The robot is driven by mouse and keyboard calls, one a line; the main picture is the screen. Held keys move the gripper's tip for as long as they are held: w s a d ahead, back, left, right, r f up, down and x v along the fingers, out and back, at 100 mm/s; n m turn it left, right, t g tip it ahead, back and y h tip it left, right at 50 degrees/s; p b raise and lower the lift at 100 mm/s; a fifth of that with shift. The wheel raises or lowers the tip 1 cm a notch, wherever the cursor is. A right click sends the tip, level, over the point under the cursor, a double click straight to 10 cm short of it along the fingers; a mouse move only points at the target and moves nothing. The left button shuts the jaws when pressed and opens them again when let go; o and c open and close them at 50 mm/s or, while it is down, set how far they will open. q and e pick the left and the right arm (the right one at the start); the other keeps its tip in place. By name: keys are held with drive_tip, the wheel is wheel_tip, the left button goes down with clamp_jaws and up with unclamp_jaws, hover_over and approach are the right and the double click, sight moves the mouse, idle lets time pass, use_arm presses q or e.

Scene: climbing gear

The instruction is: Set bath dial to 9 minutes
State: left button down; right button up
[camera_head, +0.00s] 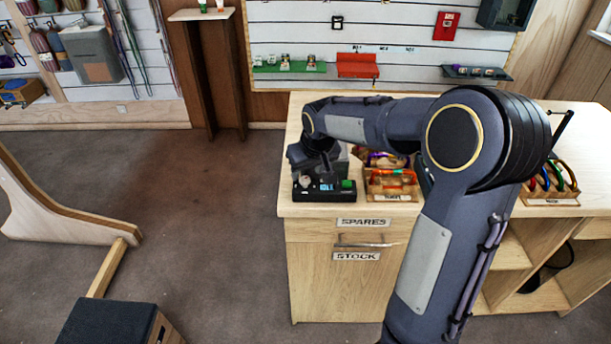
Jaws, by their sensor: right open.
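The bath unit (322,196) is a small black box near the front left edge of the wooden counter. It has a pale round dial (305,183) at its left, a small blue display (327,187) in the middle and a green part (348,184) at its right. The display's digits and the dial's marks are too small to read. My right gripper (313,171) is open and points down just above and behind the dial side of the unit. I cannot tell whether its fingers touch the dial. My left gripper is out of view.
Wooden trays of colourful gear (391,192) stand just right of the unit, partly behind my right arm. Another tray of carabiners (550,196) is at the counter's right. Drawers labelled SPARES and STOCK are below. Open carpet (200,220) lies to the left.

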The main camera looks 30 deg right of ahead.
sight(305, 179)
drive_tip(key=shift+x, duration=1.85)
drive_tip(key=shift+d, duration=0.1)
drive_tip(key=c, duration=1)
